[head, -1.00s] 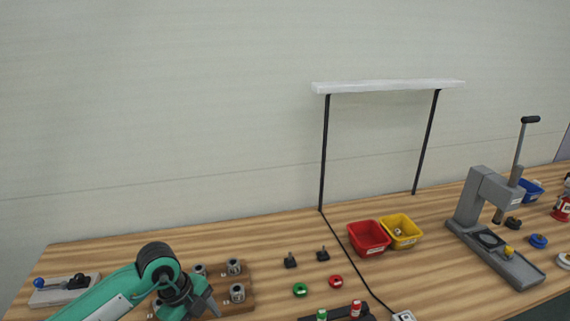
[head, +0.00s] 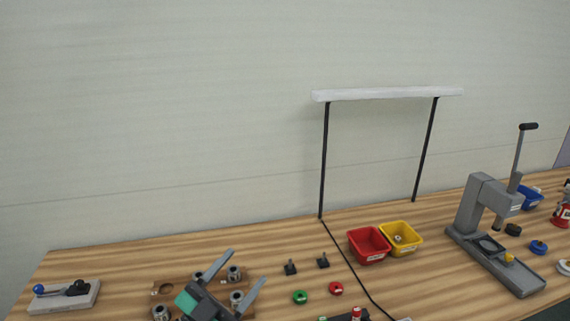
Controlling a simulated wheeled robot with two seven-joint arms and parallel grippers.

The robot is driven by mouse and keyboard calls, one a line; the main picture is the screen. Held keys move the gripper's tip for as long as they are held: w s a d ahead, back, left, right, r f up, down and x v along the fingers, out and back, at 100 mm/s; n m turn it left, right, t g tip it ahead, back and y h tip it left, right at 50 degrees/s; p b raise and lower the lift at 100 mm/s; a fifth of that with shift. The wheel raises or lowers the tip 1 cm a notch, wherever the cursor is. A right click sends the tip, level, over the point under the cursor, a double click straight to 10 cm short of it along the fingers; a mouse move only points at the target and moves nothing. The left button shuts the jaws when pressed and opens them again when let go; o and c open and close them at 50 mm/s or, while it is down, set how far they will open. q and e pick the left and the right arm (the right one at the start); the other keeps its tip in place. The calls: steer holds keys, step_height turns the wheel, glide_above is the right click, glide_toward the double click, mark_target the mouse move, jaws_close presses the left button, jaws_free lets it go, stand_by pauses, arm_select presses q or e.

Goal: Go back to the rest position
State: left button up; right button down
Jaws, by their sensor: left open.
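My left gripper (head: 240,285) shows at the bottom left of the head view. Its two grey fingers are spread wide and point up, with nothing between them. It is over or in front of a brown wooden block (head: 160,287) that holds several metal cylinders (head: 234,274). The gripper hides part of this block. My right gripper is not in view.
A grey lever fixture (head: 64,297) lies at the far left. Red (head: 368,257) and yellow (head: 401,250) bins stand mid-table, with a green ring (head: 300,297) and a red ring (head: 336,288) nearby. A grey press (head: 484,215) stands right. A lamp frame (head: 388,94) rises behind.

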arm_select(q)
steer(key=s+a+f+n+g+y, duration=0.2)
steer(key=a+f+n+y, duration=0.5)
steer(key=f+y, duration=0.2)
steer(key=s+a+f+n+g+y, duration=0.1)
steer(key=s+a+f+n+y, duration=0.1)
steer(key=a+f+n+y, duration=0.5)
steer(key=s+f+m+g, duration=0.1)
steer(key=s+f+g, duration=0.45)
steer(key=s, duration=0.35)
steer(key=s+f+m+g, duration=0.1)
steer(key=s+f+g, duration=0.5)
steer(key=s, duration=0.4)
steer(key=s+f+x, duration=0.1)
steer(key=s+x, duration=0.2)
steer(key=x, duration=1.3)
steer(key=s+d+f+x, duration=0.1)
steer(key=s+x, duration=0.3)
steer(key=x, duration=1.2)
steer(key=s+a+f, duration=0.2)
steer(key=s+f, duration=0.7)
steer(key=s+a+f+g, duration=0.1)
steer(key=s+a+f, duration=0.1)
steer(key=s+f, duration=0.7)
steer(key=shift+s+f+m, duration=0.3)
steer(key=shift+s+f, duration=0.05)
steer(key=shift+f, duration=0.05)
steer(key=shift+g, duration=0.25)
